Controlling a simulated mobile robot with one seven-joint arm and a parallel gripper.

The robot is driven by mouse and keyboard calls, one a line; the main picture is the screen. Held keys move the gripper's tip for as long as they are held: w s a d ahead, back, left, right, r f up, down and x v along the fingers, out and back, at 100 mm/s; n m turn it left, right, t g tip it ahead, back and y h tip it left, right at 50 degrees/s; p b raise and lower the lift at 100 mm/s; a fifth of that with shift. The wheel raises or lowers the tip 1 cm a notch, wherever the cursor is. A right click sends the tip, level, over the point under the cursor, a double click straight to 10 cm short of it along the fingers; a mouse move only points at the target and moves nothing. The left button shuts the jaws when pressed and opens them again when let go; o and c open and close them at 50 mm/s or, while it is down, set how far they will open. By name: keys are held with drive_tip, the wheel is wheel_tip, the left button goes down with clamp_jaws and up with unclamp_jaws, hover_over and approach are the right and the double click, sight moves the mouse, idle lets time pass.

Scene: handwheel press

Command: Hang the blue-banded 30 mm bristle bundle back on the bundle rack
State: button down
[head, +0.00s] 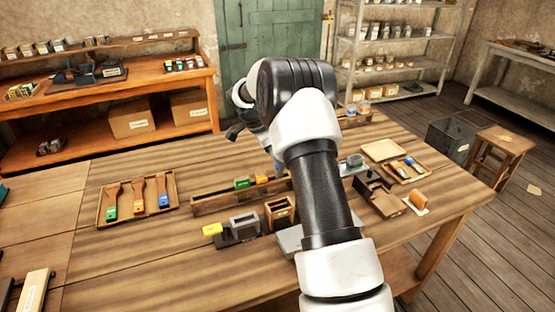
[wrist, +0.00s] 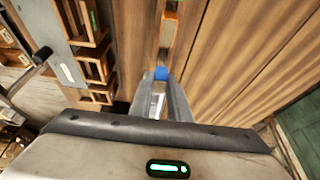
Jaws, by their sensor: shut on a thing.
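A blue-banded bundle (wrist: 161,73) shows as a small blue piece between the fingertips of my gripper (wrist: 163,84) in the wrist view. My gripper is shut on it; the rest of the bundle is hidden. The bundle rack is the long narrow wooden holder (head: 215,201) in the middle of the bench. It holds a green-banded bundle (head: 242,183) and an orange-banded bundle (head: 262,179). In the wrist view, the orange one (wrist: 168,28) lies just beyond the blue band. My arm hides my gripper and the rack's right part in the head view.
A tray of several brushes (head: 101,222) lies on the left of the bench. A yellow block (head: 212,230), a grey block (head: 243,223) and a wooden box (head: 280,212) stand close in front of the rack. Another tray (head: 424,177) lies at right.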

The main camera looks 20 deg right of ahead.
drive_tip(key=shift+f+b, duration=1.35)
drive_tip(key=shift+f, duration=0.4)
drive_tip(key=c, duration=1.6)
unclamp_jaws()
drive_tip(key=shift+r, duration=0.1)
drive_tip(key=v, duration=1.7)
drive_tip(key=shift+a+r+p, duration=0.1)
drive_tip(key=shift+a+p, duration=0.05)
drive_tip(key=shift+p, duration=0.25)
